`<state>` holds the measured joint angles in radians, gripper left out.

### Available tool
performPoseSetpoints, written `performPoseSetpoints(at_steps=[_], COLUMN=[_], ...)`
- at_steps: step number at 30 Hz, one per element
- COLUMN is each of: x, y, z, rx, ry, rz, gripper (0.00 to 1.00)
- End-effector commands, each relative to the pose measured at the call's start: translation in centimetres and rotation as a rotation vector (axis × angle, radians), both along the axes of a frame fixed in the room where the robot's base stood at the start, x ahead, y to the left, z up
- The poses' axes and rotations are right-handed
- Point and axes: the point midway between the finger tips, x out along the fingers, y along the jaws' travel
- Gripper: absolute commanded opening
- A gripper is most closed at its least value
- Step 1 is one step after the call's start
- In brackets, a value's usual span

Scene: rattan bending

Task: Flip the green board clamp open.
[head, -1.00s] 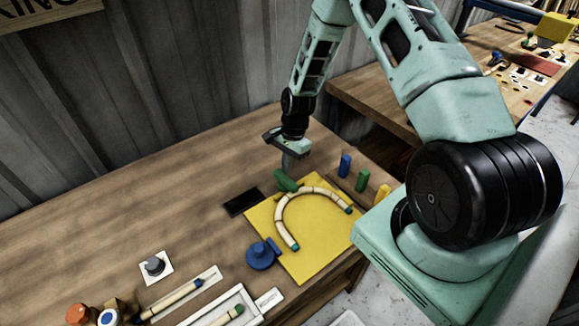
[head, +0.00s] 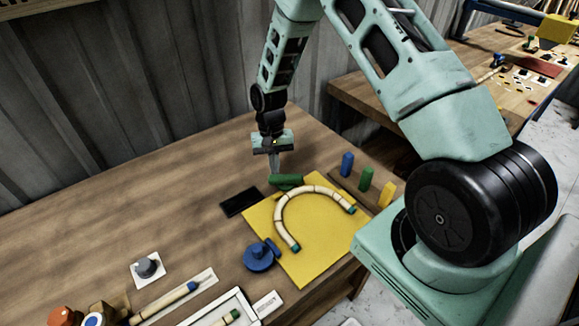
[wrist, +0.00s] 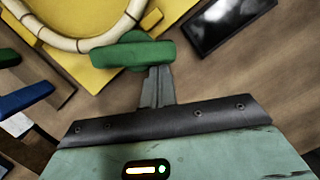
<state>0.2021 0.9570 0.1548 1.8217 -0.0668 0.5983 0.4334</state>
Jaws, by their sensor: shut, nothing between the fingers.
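The green board clamp (head: 287,181) sits at the back corner of the yellow board (head: 325,257), beside the curved rattan piece (head: 281,212). In the wrist view the clamp's green bar (wrist: 133,54) lies crosswise just beyond my fingertips. My gripper (head: 274,171) is shut and empty, pointing down at the clamp's back left side. In the wrist view its closed fingers (wrist: 158,75) reach the near edge of the bar; I cannot tell whether they touch it. The clamp's base is partly hidden under the bar.
A blue clamp (head: 260,256) sits at the board's left edge. A black tablet-like plate (head: 241,202) lies left of the board. Blue (head: 347,164), green (head: 366,179) and yellow (head: 386,194) blocks stand to the right. The table behind and left is clear.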

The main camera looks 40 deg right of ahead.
Motion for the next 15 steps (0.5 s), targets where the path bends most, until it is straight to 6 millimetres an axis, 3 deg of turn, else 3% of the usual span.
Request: performPoseSetpoints(at_steps=[15], x=[-0.7], y=[1.6], z=[-0.1], rx=[-0.001], ry=[0.002], rz=[0.402], gripper=[0.00])
